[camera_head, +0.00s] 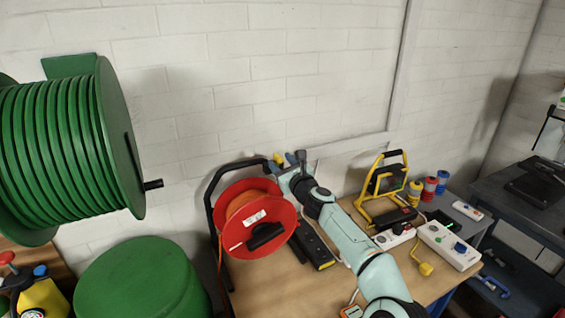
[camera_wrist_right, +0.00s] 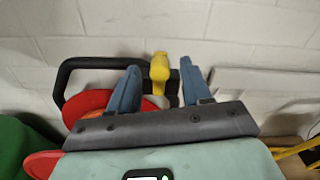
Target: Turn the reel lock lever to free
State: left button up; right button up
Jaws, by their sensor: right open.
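The cable reel (camera_head: 235,238) has red discs with orange cable and stands in a black tube frame at the left end of the wooden bench. A yellow lever (camera_wrist_right: 159,67), apparently the reel lock lever, is at the frame's right end in the right wrist view. My right gripper (camera_wrist_right: 158,80) is open, its two blue fingers on either side of the yellow lever. Gaps show between the lever and the fingers. In the head view the right gripper (camera_head: 292,160) is small behind the reel's upper right, and its wrist partly covers the lever. My left gripper is not in view.
A large green hose drum (camera_head: 70,145) is at the left, with a green round container (camera_head: 140,280) below it. A yellow work lamp (camera_head: 380,190), white power strips (camera_head: 448,243) and a black power strip (camera_head: 312,243) are on the bench. A white brick wall is close behind.

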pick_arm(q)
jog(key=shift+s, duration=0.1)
pick_arm(e)
grip_shut()
jog(key=shift+s, duration=0.1)
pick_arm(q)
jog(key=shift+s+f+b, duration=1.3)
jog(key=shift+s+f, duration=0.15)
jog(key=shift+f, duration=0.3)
pick_arm(e)
jog(key=shift+s+a+f+n, duration=0.3)
jog(key=shift+a+f+n, duration=0.3)
jog(key=shift+n, duration=1.7)
jog(key=shift+s+a+f+n, duration=0.25)
jog(key=shift+a+f+n, duration=0.4)
jog(key=shift+n, duration=1.65)
jog(key=shift+s+a+f+n, duration=0.3)
jog(key=shift+a+n, duration=0.55)
jog(key=shift+n, duration=1.45)
